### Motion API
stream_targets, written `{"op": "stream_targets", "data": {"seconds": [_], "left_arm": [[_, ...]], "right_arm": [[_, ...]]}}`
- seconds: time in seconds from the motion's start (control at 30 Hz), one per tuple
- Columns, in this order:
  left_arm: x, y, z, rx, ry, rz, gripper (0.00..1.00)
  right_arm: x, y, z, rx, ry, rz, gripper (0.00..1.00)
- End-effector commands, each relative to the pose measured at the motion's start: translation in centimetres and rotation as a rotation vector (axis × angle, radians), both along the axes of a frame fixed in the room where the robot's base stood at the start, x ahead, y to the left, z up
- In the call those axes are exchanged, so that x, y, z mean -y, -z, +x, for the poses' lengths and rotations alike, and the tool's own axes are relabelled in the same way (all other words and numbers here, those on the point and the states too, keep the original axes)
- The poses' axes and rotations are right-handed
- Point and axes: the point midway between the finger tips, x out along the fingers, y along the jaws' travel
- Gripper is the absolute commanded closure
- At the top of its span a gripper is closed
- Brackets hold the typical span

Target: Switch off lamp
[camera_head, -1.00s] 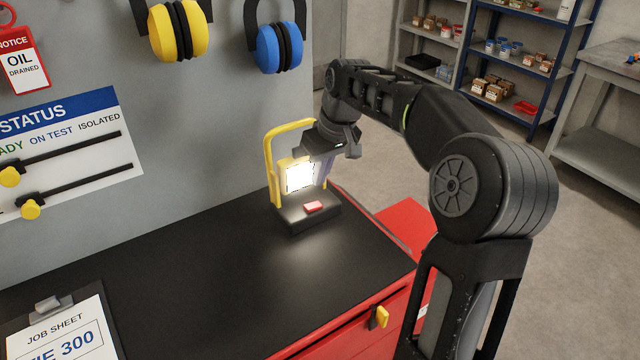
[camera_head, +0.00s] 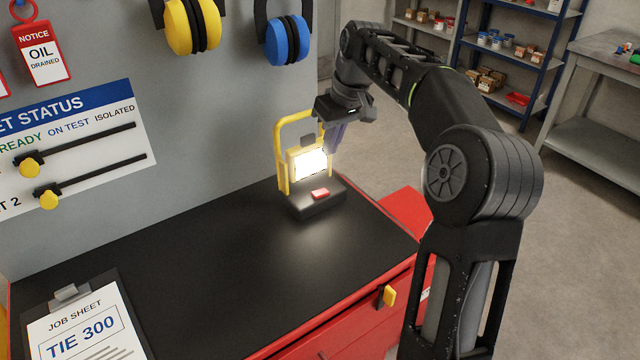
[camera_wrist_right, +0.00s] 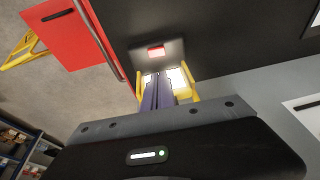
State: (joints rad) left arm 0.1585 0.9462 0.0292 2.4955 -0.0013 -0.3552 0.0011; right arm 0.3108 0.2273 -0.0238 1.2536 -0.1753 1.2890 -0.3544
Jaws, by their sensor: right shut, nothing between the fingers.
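The lamp (camera_head: 309,163) stands at the far right end of the black bench top, with a yellow frame, a bright lit panel and a dark base. A red button (camera_head: 320,194) sits on top of its base. It also shows in the right wrist view (camera_wrist_right: 156,52). My right gripper (camera_head: 334,146) is above and just behind the button, beside the lit panel. Its fingers (camera_wrist_right: 164,92) are together, point down and hold nothing. In the wrist view they partly cover the lamp. Whether they touch the lamp I cannot tell. My left gripper is not in view.
A clipboard (camera_head: 80,325) lies on the bench top (camera_head: 215,260) at the front left. A status board (camera_head: 70,150) with yellow sliders and hanging ear defenders (camera_head: 290,40) are on the grey wall. The bench middle is clear. Shelves (camera_head: 520,55) stand behind.

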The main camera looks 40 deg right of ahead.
Motion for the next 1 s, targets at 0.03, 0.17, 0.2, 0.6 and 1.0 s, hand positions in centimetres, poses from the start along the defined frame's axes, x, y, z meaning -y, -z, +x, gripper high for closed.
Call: {"op": "stream_targets", "data": {"seconds": [0.03,0.17,0.2,0.6,1.0], "left_arm": [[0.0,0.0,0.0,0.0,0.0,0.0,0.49],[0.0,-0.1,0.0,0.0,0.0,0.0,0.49],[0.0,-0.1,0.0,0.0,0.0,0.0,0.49],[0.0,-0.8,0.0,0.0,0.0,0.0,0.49],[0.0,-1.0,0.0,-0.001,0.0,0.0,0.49]], "right_arm": [[0.0,0.6,0.1,-0.002,0.0,0.0,1.0],[-0.1,2.5,0.7,-0.004,0.0,0.001,1.0],[-0.2,3.2,0.9,-0.004,0.0,0.001,1.0],[-0.8,10.5,2.5,-0.002,0.0,0.001,1.0],[-1.1,12.6,2.6,0.002,0.0,0.0,1.0]]}}
